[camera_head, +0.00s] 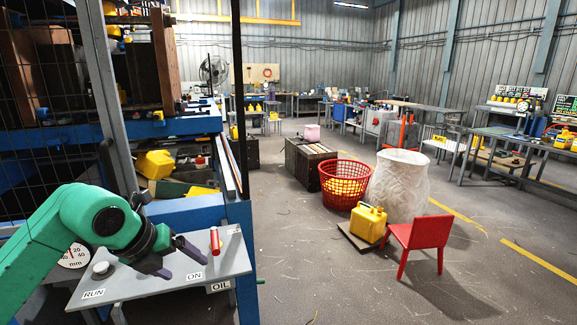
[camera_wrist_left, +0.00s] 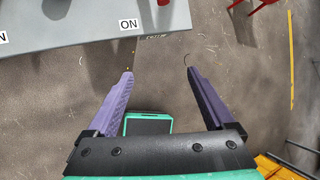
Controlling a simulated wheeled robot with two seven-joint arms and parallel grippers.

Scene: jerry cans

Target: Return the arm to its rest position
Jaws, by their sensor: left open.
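My left arm is green and comes in from the left of the head view. Its gripper (camera_head: 182,262) has dark purple fingers and hangs over the grey control panel (camera_head: 182,293), left of a red upright handle (camera_head: 215,241). In the left wrist view the two fingers (camera_wrist_left: 160,74) stand wide apart with nothing between them. Bare floor shows beyond them, and the panel edge with the ON label is at upper left. My right gripper is not in view.
A blue machine frame (camera_head: 240,275) and mesh stand beside the panel. On the floor are a yellow jerry can (camera_head: 367,222) on a low platform, a red chair (camera_head: 418,233), a red basket (camera_head: 343,185) and a white sack (camera_head: 398,184). Front right floor is clear.

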